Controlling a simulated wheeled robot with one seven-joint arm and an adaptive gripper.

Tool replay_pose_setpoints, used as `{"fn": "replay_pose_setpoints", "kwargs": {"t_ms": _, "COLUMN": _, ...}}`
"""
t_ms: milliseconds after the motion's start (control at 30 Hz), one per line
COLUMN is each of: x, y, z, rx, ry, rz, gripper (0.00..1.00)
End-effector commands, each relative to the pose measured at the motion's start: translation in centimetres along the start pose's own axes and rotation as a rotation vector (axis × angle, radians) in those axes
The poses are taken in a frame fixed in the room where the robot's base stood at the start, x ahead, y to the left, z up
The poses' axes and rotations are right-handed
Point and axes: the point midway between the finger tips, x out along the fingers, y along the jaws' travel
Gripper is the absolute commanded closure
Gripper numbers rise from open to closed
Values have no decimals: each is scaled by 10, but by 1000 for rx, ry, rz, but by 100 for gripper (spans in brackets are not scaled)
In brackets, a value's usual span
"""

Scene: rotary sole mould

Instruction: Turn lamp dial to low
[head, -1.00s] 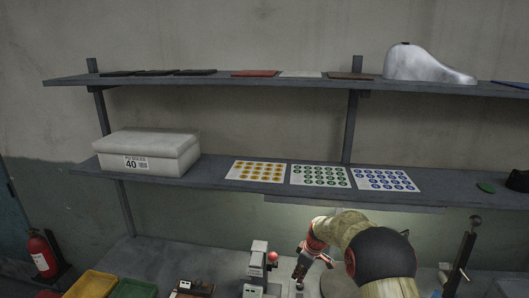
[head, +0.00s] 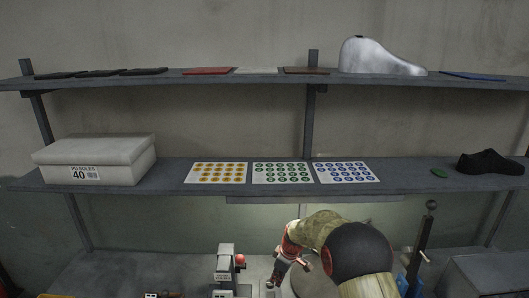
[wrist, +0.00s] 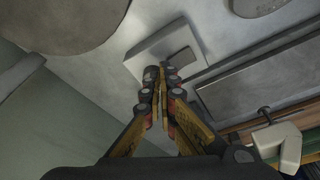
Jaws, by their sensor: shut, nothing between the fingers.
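My gripper (wrist: 161,78) is shut and empty in the wrist view, with its fingertips over or against the near edge of a pale square plate (wrist: 143,57). A darker grey piece (wrist: 181,57) sits on that plate, just beyond the fingertips; it may be the lamp dial, but no marking shows. I cannot tell whether the fingers touch it. In the head view my gripper (head: 276,274) points down at the bench, left of my arm's dark round joint. A lamp strip (head: 313,199) shows under the lower shelf, with light on the wall below. No dial setting is readable.
A grey bench device (head: 225,268) with a red knob (head: 240,260) stands left of my gripper. A dark upright lever (head: 422,245) stands to the right. The lower shelf (head: 215,174) overhangs the bench. A white clamp-like part (wrist: 277,140) is at lower right in the wrist view.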

Motion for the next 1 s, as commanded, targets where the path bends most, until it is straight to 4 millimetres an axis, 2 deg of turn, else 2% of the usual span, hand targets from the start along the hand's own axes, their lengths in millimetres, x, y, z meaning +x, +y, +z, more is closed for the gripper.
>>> {"fn": "replay_pose_setpoints", "kwargs": {"t_ms": 100, "x": 19, "y": 0, "z": 5, "rx": 1, "ry": -1, "rz": -1, "gripper": 100}}
{"fn": "replay_pose_setpoints", "kwargs": {"t_ms": 300, "x": 34, "y": 0, "z": 9, "rx": 1, "ry": 0, "rz": 0, "gripper": 100}}
{"fn": "replay_pose_setpoints", "kwargs": {"t_ms": 1000, "x": 36, "y": 1, "z": 8, "rx": 0, "ry": 0, "rz": 0, "gripper": 100}}
